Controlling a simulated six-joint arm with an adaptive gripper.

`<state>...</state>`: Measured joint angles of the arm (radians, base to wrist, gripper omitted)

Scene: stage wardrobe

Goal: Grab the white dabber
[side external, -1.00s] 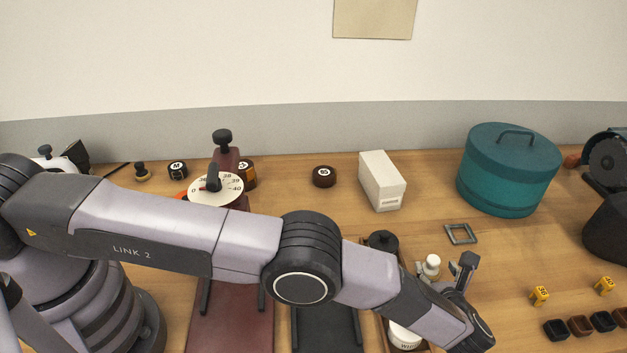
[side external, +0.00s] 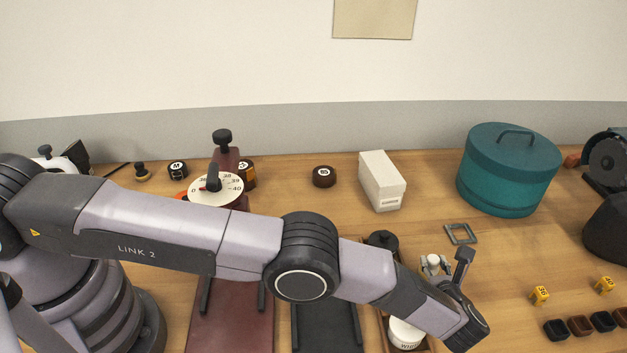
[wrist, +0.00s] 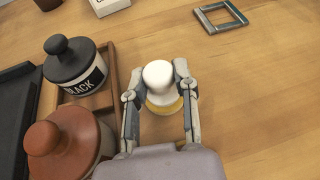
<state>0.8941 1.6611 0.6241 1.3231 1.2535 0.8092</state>
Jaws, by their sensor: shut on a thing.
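The white dabber (wrist: 158,76) has a rounded white top above a yellowish base. It is between the two fingers of my gripper (wrist: 159,95) in the wrist view, and the fingers are shut on it from both sides. In the side external view, the dabber's white knob (side external: 433,261) shows between the fingertips of my gripper (side external: 435,268). The arm and fingers hide much of its lower part there. It appears upright, at or close to the wooden table; I cannot tell whether it touches the wood.
Left of the gripper, a wooden tray (wrist: 108,62) holds a black-lidded jar (wrist: 75,68) marked BLACK and a brown-lidded jar (wrist: 65,143). A grey square frame (wrist: 222,15) lies beyond. A white box (side external: 382,181) and teal hatbox (side external: 509,170) stand farther back. Bare wood lies to the right.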

